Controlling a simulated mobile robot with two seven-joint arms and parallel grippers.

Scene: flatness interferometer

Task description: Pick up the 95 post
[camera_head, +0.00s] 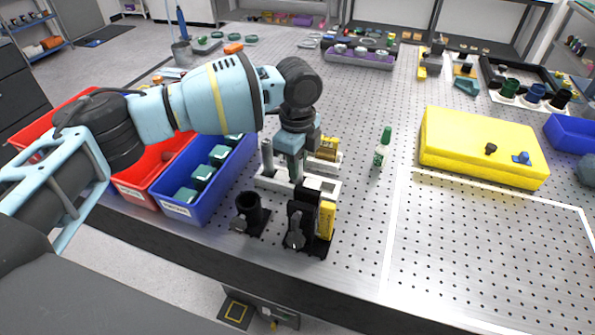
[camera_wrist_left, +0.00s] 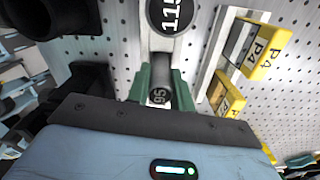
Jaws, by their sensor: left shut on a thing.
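The 95 post (camera_wrist_left: 159,97) is a grey cylinder with a dark "95" label on its top, seen in the left wrist view. My left gripper (camera_head: 296,172) points down over the white rack (camera_head: 325,184), and its green fingers (camera_wrist_left: 160,84) are shut on the post from both sides. The fingers and wrist hide most of the post in the head view. Another grey post (camera_head: 267,156) stands upright in the rack beside the gripper; a larger "115" top (camera_wrist_left: 170,16) shows in the wrist view. I cannot tell whether the 95 post is seated or lifted. My right gripper is out of view.
Yellow labelled blocks (camera_wrist_left: 262,48) stand close to the gripper. A black holder (camera_head: 253,212) and a black-and-yellow fixture (camera_head: 303,220) stand in front. The perforated table is clear at front right.

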